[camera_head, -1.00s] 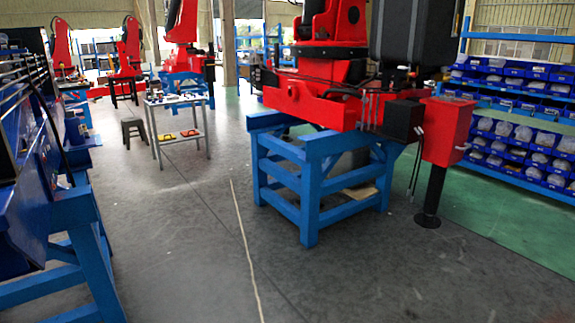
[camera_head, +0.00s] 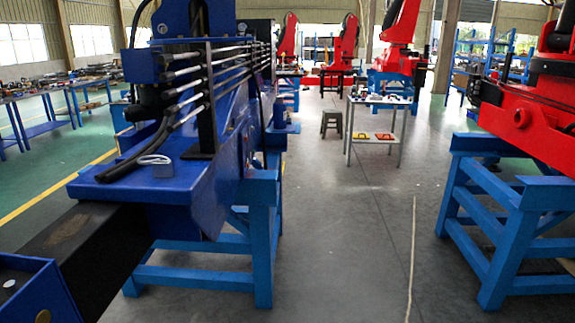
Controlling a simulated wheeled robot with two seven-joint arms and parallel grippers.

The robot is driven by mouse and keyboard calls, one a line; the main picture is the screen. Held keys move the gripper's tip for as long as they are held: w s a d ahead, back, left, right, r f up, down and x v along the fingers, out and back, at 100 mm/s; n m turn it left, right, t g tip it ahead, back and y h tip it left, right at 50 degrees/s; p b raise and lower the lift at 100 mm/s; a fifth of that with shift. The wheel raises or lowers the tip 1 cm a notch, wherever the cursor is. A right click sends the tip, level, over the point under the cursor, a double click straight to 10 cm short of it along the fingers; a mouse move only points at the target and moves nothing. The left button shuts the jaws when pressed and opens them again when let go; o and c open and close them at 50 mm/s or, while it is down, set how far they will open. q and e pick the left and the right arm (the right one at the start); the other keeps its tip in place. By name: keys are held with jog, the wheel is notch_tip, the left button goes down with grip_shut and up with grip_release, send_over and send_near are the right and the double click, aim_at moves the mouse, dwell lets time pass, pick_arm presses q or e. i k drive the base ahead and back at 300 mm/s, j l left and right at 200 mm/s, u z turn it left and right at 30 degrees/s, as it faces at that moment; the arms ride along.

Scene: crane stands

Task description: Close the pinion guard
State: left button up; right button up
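I cannot make out a pinion guard for certain in the head view. A blue crane (camera_head: 180,188) lies on a blue stand (camera_head: 262,250) at the left, with several grey hydraulic rods along its side. A red crane (camera_head: 530,110) sits on another blue stand (camera_head: 490,240) at the right edge, partly cut off. Neither of my grippers shows in this view.
A grey floor aisle (camera_head: 350,250) with a pale line runs between the two stands and is clear nearby. A small white table (camera_head: 375,101) and a dark stool (camera_head: 331,122) stand farther back. Workbenches (camera_head: 60,90) line the far left.

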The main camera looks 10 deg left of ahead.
aim_at(141, 65)
jog(key=i+u, duration=0.25)
jog(key=u, duration=0.15)
jog(key=i+l+u, duration=0.2)
jog(key=u, duration=0.25)
jog(key=i+l+u, duration=0.2)
jog(key=u, duration=0.2)
jog(key=k+l+u, duration=0.15)
jog(key=l, duration=0.25)
jog(key=l+u, duration=0.15)
jog(key=l, duration=0.2)
jog(key=k+l+u, duration=0.15)
jog(key=l, duration=0.2)
jog(key=k+l+u, duration=0.15)
jog(key=l, duration=0.2)
jog(key=k+l+u, duration=0.15)
jog(key=l, duration=0.15)
